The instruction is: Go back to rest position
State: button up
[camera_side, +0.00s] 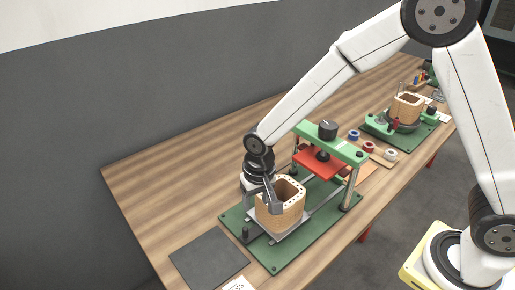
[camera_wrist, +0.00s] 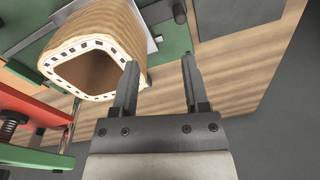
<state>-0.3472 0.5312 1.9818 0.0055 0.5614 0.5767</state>
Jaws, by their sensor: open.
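A tan square coil (camera_side: 281,207) with a hollow middle stands upright on a metal plate on the green press base (camera_side: 268,262). My gripper (camera_side: 272,194) is at the coil's near-left side in the side view. In the wrist view my gripper (camera_wrist: 158,68) has its two fingers apart with bare table between the tips. The coil (camera_wrist: 128,30) lies to the left there, with its white, slotted end rim facing the camera. The left finger overlaps the coil's edge; I cannot tell whether it touches.
The press has a green top bar (camera_side: 331,142), a black knob and a red plate (camera_side: 320,163) behind the coil. A dark mat (camera_side: 208,258) lies at front left. A second fixture with another coil (camera_side: 407,107), tape rolls (camera_side: 368,147) and tools stand farther back. The left table is clear.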

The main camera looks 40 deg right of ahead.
jog(key=shift+n+t, duration=0.4)
jog(key=shift+n, duration=0.2)
jog(key=s+d+r, duration=0.1)
jog(key=d, duration=0.1)
jog(key=s+d+r, duration=0.1)
jog(key=s+d, duration=0.1)
jog(key=d, duration=0.1)
jog(key=s+d+r, duration=0.1)
jog(key=d, duration=0.2)
jog(key=shift+s+r, duration=0.2)
jog(key=shift+r, duration=0.1)
jog(key=s+d+r+n+t, duration=0.1)
jog(key=s+d, duration=0.5)
jog(key=s, duration=0.1)
jog(key=shift+d+r, duration=0.2)
jog(key=shift+r, duration=0.1)
